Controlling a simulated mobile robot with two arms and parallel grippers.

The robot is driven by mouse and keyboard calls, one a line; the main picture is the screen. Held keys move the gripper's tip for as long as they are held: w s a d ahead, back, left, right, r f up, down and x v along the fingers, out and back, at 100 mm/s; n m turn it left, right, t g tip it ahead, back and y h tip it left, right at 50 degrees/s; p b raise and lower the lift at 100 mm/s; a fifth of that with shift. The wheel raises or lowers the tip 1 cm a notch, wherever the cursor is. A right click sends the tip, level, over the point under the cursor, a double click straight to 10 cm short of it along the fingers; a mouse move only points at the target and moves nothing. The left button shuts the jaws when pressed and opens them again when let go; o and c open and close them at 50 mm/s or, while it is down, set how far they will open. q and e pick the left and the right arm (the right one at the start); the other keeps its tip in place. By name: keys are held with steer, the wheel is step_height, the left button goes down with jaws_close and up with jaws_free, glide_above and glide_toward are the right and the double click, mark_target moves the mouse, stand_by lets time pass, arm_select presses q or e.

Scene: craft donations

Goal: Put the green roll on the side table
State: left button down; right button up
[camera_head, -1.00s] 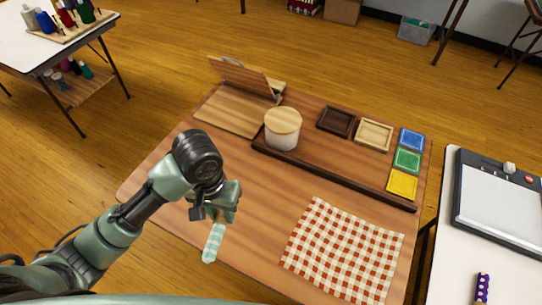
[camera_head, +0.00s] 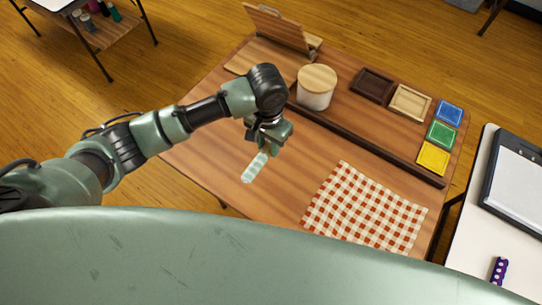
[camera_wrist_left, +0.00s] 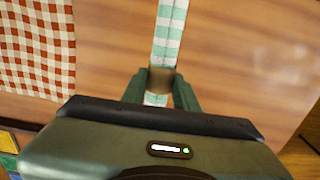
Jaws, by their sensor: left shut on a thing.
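The green roll (camera_head: 256,167), a thin stick-like roll with pale green and white stripes, is held over the near left part of the wooden table (camera_head: 215,150). My left gripper (camera_head: 264,146) is shut on it near one end. In the wrist view the roll (camera_wrist_left: 170,30) passes between the fingers of the left gripper (camera_wrist_left: 160,82) and sticks out beyond them. I cannot tell whether the roll touches the tabletop. A white table (camera_head: 460,240) stands at the right; I cannot tell whether it is the side table. My right gripper is not in view.
A red checked cloth (camera_head: 365,210) lies right of the roll. Behind stand a lidded canister (camera_head: 316,88), a wooden stand (camera_head: 280,28), small trays (camera_head: 410,103) and coloured squares (camera_head: 441,134). The white table holds a black-framed board (camera_head: 515,180) and a purple dotted roll (camera_head: 498,270).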

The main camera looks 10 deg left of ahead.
mark_target(268, 147)
arm_select(q)
step_height(268, 147, down, 9)
steer(key=shift+r, duration=0.1)
stand_by(0.3)
steer(key=c, duration=1.1)
jaws_free()
step_height(268, 147, up, 12)
steer(key=shift+b, duration=0.35)
